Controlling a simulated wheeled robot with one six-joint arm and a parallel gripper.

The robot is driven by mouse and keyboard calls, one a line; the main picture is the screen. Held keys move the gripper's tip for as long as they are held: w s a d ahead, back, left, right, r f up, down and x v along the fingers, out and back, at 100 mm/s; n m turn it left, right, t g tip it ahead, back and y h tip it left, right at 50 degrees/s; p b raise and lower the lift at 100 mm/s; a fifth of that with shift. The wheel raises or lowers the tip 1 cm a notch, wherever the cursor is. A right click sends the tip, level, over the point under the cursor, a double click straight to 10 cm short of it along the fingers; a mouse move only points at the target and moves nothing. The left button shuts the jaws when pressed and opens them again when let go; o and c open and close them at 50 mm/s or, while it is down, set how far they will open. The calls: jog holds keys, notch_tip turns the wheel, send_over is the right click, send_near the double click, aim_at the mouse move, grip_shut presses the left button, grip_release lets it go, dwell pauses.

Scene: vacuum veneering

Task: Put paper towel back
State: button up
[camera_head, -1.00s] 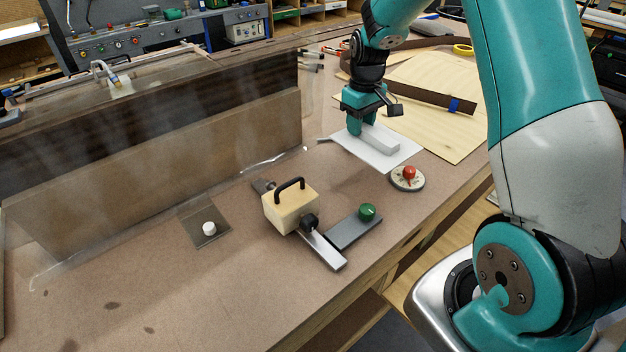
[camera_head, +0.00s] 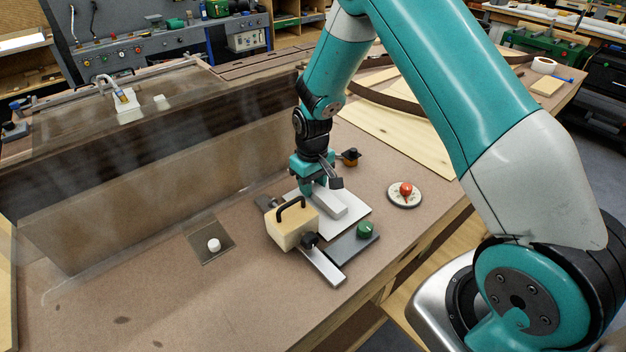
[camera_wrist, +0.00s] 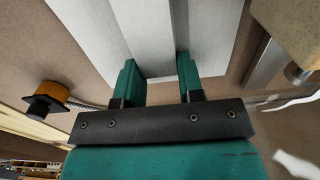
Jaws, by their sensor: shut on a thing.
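The thing I take for the paper towel is a flat white sheet (camera_head: 349,226) with a raised white bar (camera_head: 331,205) along its middle. My gripper (camera_head: 314,190) is shut on the bar, seen from above. In the wrist view the two teal fingers (camera_wrist: 157,80) stand either side of the bar (camera_wrist: 145,30), with the white sheet (camera_wrist: 85,25) spreading beyond. The sheet is just behind the wooden block and grey plate; whether it touches the table or hangs slightly above it I cannot tell.
A wooden block with black handle (camera_head: 292,228) sits on a metal bar. Nearby are a grey plate with green knob (camera_head: 365,229), a round disc with red knob (camera_head: 405,193), a white knob on a dark square (camera_head: 213,245) and an orange-black fitting (camera_head: 350,157). The front-left table (camera_head: 180,300) is mostly clear.

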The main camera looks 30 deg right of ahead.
jog(key=shift+f, duration=0.15)
jog(key=o, duration=1)
